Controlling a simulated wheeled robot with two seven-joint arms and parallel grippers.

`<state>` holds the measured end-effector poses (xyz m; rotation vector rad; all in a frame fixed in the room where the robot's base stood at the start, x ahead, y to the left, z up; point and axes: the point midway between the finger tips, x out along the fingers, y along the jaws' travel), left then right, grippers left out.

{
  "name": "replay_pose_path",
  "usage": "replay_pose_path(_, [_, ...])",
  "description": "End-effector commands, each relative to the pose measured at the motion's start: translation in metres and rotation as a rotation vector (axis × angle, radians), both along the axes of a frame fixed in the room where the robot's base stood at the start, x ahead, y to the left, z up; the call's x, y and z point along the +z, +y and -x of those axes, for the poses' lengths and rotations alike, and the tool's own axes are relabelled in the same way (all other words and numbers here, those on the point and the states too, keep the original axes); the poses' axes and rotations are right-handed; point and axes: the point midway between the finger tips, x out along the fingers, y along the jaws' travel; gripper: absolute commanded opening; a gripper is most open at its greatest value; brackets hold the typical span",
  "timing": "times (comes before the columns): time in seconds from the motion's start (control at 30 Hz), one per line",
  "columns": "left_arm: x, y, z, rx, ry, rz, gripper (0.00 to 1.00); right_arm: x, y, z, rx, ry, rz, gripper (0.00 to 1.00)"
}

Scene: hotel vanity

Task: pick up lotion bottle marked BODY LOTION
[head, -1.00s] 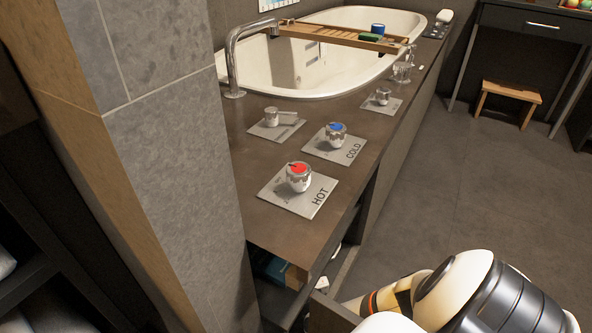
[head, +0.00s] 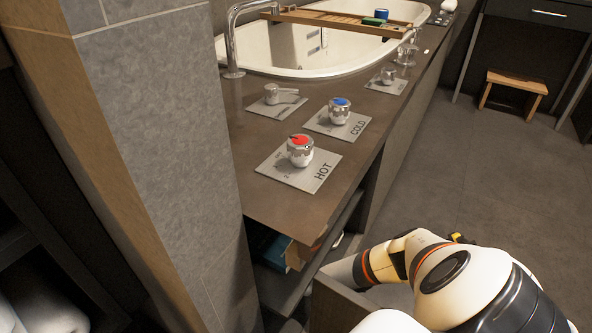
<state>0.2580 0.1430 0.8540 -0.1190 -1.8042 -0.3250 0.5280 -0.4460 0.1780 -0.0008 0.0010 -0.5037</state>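I see no bottle marked BODY LOTION in the head view. My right arm comes in at the lower right, over the floor beside an open drawer or door panel (head: 345,300) below the counter. Its gripper is hidden or outside the picture. My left gripper is not in view.
The dark counter (head: 262,205) carries a red HOT knob (head: 300,152), a blue COLD knob (head: 339,112) and a bathtub (head: 300,58). A shelf below holds a blue item (head: 268,248). A tiled pillar (head: 160,150) stands at left. A wooden stool (head: 515,88) stands on open floor.

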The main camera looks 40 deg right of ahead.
Motion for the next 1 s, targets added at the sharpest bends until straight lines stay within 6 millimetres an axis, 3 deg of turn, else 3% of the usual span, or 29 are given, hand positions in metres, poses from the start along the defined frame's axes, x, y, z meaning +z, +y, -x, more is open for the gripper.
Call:
replay_pose_path(0.03, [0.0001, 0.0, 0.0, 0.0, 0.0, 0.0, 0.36, 0.0, 0.0002, 0.0001, 0.0, 0.0, 0.0, 0.73])
replay_pose_path(0.37, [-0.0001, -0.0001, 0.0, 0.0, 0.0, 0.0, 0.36, -0.0002, 0.0003, 0.0004, 0.0, 0.0, -0.001, 0.2])
replay_pose_path(1.0, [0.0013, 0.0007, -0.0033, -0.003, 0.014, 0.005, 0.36, 0.0063, -0.0015, 0.0005, 0.003, -0.002, 0.0, 0.2])
